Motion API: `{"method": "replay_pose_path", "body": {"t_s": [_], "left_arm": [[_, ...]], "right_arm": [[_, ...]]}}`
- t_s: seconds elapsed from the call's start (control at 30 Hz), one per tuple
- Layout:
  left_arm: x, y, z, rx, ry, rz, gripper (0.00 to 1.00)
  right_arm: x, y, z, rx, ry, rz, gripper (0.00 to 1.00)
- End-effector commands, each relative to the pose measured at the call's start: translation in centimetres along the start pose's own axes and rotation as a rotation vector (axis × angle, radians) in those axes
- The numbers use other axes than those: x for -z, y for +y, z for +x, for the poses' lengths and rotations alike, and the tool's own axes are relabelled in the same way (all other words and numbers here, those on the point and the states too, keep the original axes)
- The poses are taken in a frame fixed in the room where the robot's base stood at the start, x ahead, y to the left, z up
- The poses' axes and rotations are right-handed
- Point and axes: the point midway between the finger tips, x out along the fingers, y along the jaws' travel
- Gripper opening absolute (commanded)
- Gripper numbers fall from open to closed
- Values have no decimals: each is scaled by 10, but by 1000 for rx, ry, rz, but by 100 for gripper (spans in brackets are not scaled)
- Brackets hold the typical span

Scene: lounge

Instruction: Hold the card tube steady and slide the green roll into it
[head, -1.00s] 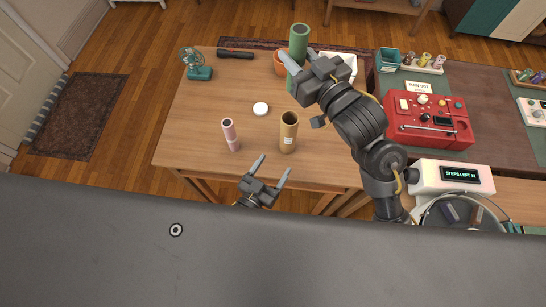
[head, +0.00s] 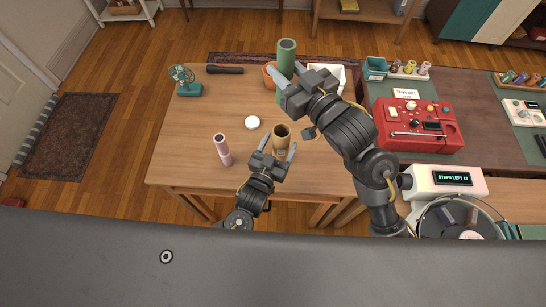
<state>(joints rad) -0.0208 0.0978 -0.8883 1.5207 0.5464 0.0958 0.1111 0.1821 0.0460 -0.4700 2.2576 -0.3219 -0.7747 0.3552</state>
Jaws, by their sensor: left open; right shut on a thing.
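The brown card tube (head: 282,131) stands upright on the wooden table, its open top facing up. My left gripper (head: 279,146) is open at the near side of the tube, one finger to each side of its lower part. Whether the fingers touch it I cannot tell. The green roll (head: 287,46) is upright at the back of the table, held in my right gripper (head: 285,72), which is shut on it. The gripper hides the roll's middle, and I cannot tell whether its lower end is clear of the table.
A pink tube (head: 223,150) stands left of the card tube, and a white disc (head: 252,123) lies behind it. An orange pot (head: 270,74) and a white tray (head: 327,76) flank the roll. A teal fan (head: 184,82) and a dark torch (head: 225,69) are at the back left.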

Motion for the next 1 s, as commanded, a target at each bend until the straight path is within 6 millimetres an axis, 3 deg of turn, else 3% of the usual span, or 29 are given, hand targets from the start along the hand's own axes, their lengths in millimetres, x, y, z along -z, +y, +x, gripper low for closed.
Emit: {"method": "replay_pose_path", "body": {"t_s": [0.2, 0.57, 0.93, 1.0], "left_arm": [[0, 0, 20, 0, 0, 0, 71], [0, 0, 24, 0, 0, 0, 71], [0, 0, 24, 0, 0, 0, 22], [0, 0, 24, 0, 0, 0, 21]], "right_arm": [[0, 0, 0, 0, 1, 0, 9], [0, 0, 0, 0, 1, 0, 9], [0, 0, 0, 0, 1, 0, 9], [0, 0, 0, 0, 0, 0, 9]]}}
